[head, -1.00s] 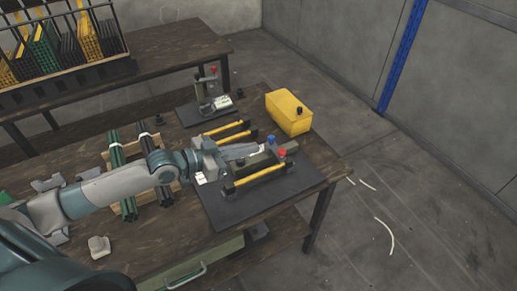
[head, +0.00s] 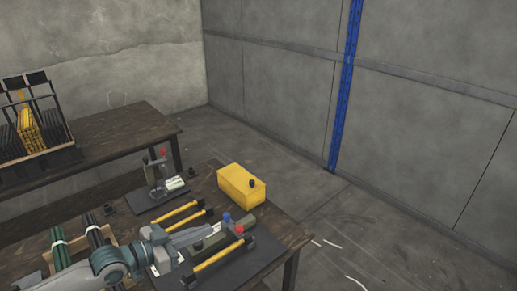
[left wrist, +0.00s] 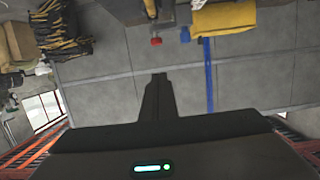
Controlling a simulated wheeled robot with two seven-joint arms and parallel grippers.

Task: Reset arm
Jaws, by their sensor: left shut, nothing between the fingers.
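My left arm comes in from the lower left in the head view. My left gripper (head: 210,232) is shut and empty. It is over or beside the near press (head: 236,223), which has a blue knob (head: 227,217), a red knob (head: 239,230) and yellow bars. I cannot tell whether the fingers touch the press. In the left wrist view the shut fingers (left wrist: 160,80) show as one dark narrow shape, with nothing between them. My right gripper is not in view.
Tube bundles (head: 62,250) lie at the lower left. A rack (head: 60,140) stands on the rear table (head: 130,128).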

